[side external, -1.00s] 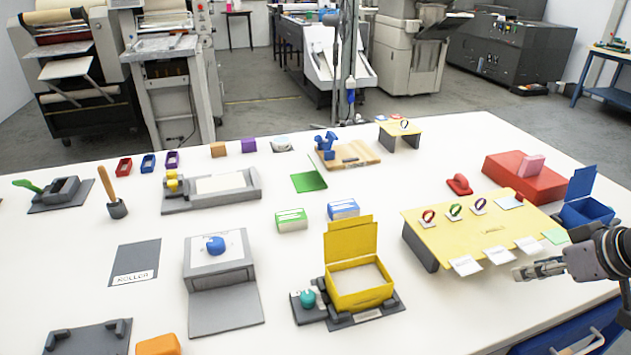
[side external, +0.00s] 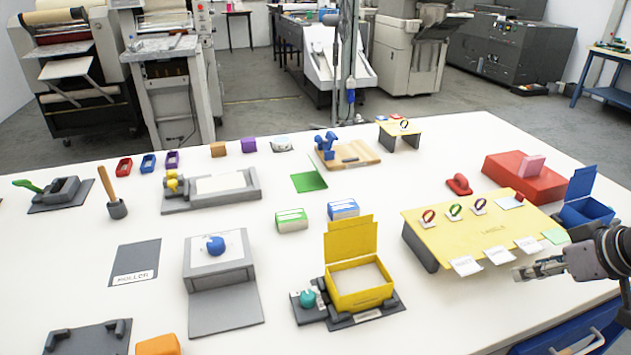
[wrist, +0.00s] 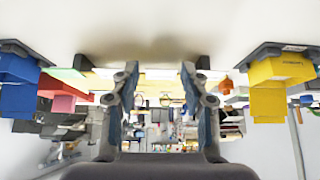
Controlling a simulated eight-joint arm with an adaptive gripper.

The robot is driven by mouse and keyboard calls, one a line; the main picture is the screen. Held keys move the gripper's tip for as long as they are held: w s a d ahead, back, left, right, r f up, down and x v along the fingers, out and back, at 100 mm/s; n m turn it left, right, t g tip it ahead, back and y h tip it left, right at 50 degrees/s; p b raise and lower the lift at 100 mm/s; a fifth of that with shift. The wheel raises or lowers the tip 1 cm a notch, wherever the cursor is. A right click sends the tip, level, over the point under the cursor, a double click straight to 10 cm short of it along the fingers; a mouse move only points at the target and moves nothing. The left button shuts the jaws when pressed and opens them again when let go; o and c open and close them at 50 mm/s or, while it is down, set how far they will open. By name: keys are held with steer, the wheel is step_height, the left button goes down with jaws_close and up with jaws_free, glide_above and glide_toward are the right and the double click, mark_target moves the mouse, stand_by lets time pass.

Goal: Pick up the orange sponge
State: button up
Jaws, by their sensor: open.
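An orange block with rounded edges (side external: 158,345), which looks like the sponge, lies on the white table at the bottom edge of the side external view, partly cut off by the frame. My gripper (side external: 517,271) is at the far right of that view, in front of the yellow label stand, well apart from the orange block. In the wrist view my gripper (wrist: 160,75) shows two separated fingers with nothing held between them. I cannot pick out the sponge for sure in the wrist view.
The yellow label stand (side external: 470,229) is beside my gripper, with a blue open box (side external: 587,212) behind it. A yellow open box (side external: 360,287) and a grey sloped stand (side external: 220,262) stand between my gripper and the orange block. The white table has clear patches between.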

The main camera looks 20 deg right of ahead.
steer(key=shift+o, duration=0.3)
steer(key=w+a+r+n+g+y, duration=0.2)
steer(key=w+a+r+n, duration=0.3)
steer(key=w+a+r, duration=0.5)
steer(key=n+g+y, duration=0.2)
steer(key=n+g, duration=0.4)
steer(key=n, duration=0.8)
glide_above(169, 342)
steer(key=d, duration=0.3)
step_height(169, 342, down, 7)
steer(key=x, duration=0.4)
steer(key=shift+s+f, duration=0.15)
steer(key=shift+f, duration=0.15)
steer(key=shift+y, duration=0.3)
steer(key=shift+w+x, duration=0.15)
steer(key=shift+x, duration=0.85)
steer(key=shift+w+x, duration=0.2)
steer(key=shift+x, duration=0.85)
steer(key=shift+w+x, duration=0.15)
steer(key=shift+x, duration=0.85)
steer(key=shift+d+f, duration=0.15)
steer(key=c, duration=1.2)
